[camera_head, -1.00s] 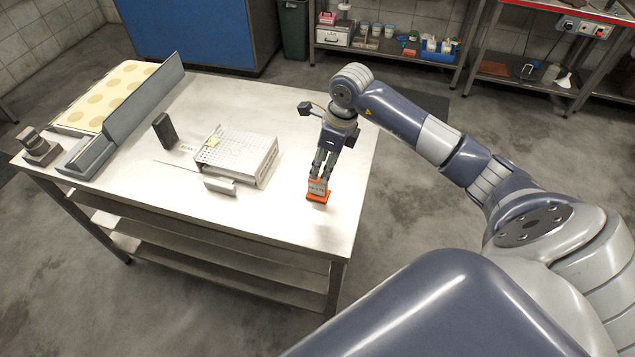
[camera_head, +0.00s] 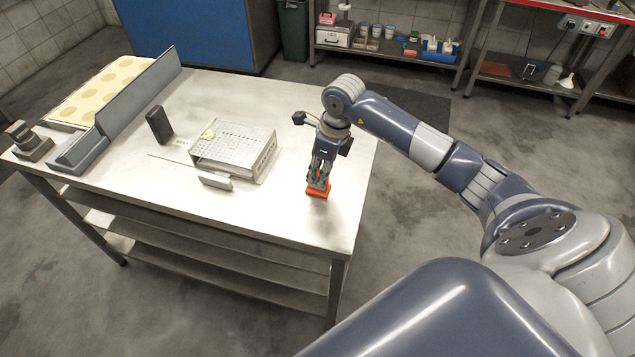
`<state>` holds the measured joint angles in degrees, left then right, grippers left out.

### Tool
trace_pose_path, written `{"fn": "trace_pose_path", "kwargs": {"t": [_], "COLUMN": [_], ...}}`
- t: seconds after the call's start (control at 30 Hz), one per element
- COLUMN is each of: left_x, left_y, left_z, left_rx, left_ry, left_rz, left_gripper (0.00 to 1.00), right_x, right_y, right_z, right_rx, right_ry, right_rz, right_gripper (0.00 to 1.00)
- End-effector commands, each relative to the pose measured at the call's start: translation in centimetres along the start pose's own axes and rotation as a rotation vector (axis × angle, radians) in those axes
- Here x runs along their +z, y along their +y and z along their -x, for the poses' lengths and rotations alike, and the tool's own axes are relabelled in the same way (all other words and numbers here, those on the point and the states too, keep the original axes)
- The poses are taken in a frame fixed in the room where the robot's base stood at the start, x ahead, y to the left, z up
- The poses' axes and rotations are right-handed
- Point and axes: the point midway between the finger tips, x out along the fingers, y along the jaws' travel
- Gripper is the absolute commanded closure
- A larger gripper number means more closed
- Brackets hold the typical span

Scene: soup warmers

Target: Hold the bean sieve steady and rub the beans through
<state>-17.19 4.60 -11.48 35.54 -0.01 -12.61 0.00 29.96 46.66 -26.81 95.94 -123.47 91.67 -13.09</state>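The bean sieve (camera_head: 240,138) is a perforated metal box on the steel table. A small yellowish lump (camera_head: 209,134), maybe beans, lies on its top at the left. A pale grip-like bar (camera_head: 216,181) sits at its front. My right gripper (camera_head: 319,181) points down, to the right of the sieve, with its fingers around the upper part of an orange-based block (camera_head: 317,191). The block stands on the table near its right edge. The fingers hide most of its upper part, and whether they press on it is unclear. My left gripper is out of view.
A dark upright block (camera_head: 159,124) stands left of the sieve. Further left are a long grey barrier (camera_head: 138,98), a tray with round pale shapes (camera_head: 72,118) and a small grey device (camera_head: 28,141). The table (camera_head: 270,215) is clear in front of the sieve.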

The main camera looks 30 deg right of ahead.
Motion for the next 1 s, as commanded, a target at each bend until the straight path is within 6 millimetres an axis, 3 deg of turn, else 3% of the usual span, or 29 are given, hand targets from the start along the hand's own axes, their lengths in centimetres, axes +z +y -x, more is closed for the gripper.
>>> {"fn": "trace_pose_path", "kwargs": {"t": [0.27,1.0], "left_x": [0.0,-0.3], "left_y": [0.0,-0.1], "left_z": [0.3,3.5], "left_rx": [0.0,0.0], "left_ry": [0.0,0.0], "left_rz": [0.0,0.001], "left_gripper": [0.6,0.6], "right_x": [0.1,1.2], "right_y": [0.0,0.0], "right_z": [0.4,5.9], "right_rx": [-0.001,0.0], "right_ry": [-0.001,0.0], "right_rz": [0.0,0.0], "right_gripper": [1.0,1.0]}}
